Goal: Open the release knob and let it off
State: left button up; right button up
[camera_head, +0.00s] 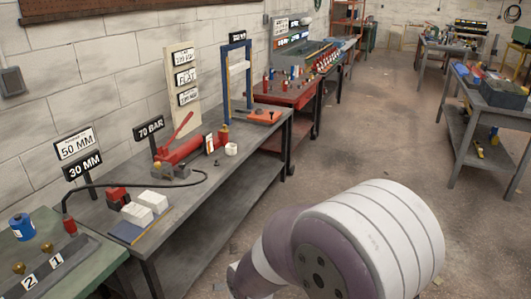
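A red hand pump (182,151) with a raised red lever (175,131) lies on the grey bench. At its near end is a grey-brown metal block (182,171), where a black hose (120,184) runs off to the left. The release knob is too small to make out on the pump. A blue upright frame (226,85) stands farther along the bench, with an orange piece (264,117) at its foot. Neither gripper is in view. A thick white and purple link of my arm fills the lower right middle, apart from the bench.
A "70 BAR" sign (149,130) stands behind the pump. White blocks (152,201) and a small red box (117,198) sit nearer on the bench (205,196). A white roll (231,149) lies right of the pump. The floor (340,150) right of the benches is clear.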

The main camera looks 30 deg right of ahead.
aim_at(181, 165)
jog(key=z, duration=0.55)
jog(key=i+l, duration=0.2)
jog(key=i, duration=0.35)
jog(key=i+l, duration=0.2)
jog(key=i, duration=0.3)
jog(key=i+l, duration=0.2)
jog(key=i, duration=0.35)
jog(key=i+l, duration=0.2)
jog(key=i, duration=0.35)
jog(key=i+l, duration=0.2)
jog(key=i, duration=0.35)
jog(key=i+l, duration=0.2)
jog(key=i, duration=0.3)
